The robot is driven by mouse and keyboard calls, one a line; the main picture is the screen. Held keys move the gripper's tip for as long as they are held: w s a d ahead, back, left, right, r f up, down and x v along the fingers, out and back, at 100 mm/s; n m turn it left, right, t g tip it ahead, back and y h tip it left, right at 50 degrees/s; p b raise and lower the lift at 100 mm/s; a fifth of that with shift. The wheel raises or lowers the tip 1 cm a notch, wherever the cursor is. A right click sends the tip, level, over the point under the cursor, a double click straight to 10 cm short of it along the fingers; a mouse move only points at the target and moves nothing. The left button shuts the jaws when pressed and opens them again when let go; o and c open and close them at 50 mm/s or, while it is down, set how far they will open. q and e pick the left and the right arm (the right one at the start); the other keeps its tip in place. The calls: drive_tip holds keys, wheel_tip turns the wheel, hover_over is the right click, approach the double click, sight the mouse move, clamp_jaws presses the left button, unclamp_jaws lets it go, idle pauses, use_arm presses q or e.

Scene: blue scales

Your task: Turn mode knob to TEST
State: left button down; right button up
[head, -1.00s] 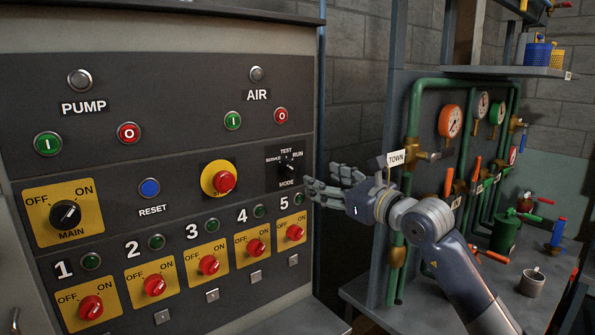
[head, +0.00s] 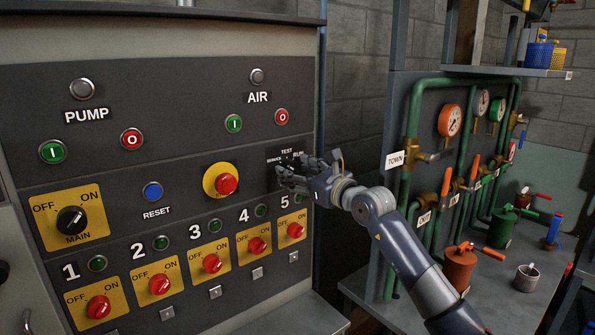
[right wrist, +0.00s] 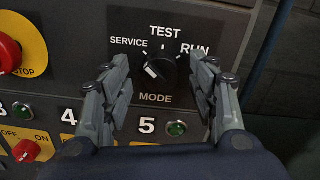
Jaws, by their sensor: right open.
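The black mode knob (right wrist: 162,70) sits on the panel in the right wrist view, with SERVICE at its upper left, TEST above, RUN at its upper right and MODE below. A pale mark shows on its lower left side; I cannot tell for sure which label the pointer faces. My right gripper (head: 284,171) is open in front of the knob. In the right wrist view its two fingers stand to the left and right of the knob, with gaps on both sides. In the head view the fingers hide the knob, while the TEST label shows above them. My left gripper is out of view.
A red stop button (head: 227,183) on a yellow disc lies left of the knob. Numbered red switches, including switch 5 (head: 295,230), line the panel below. Green pipes (head: 413,130) with valves and gauges stand to the right, beyond the panel edge.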

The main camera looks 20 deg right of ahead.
drive_tip(key=c, duration=1.1)
drive_tip(key=shift+o, duration=0.2)
drive_tip(key=shift+m, duration=1.2)
drive_tip(key=m+p, duration=0.2)
drive_tip(key=shift+r+m, duration=0.1)
drive_tip(key=shift+m, duration=0.2)
drive_tip(key=m+p, duration=0.3)
drive_tip(key=shift+m+p, duration=1)
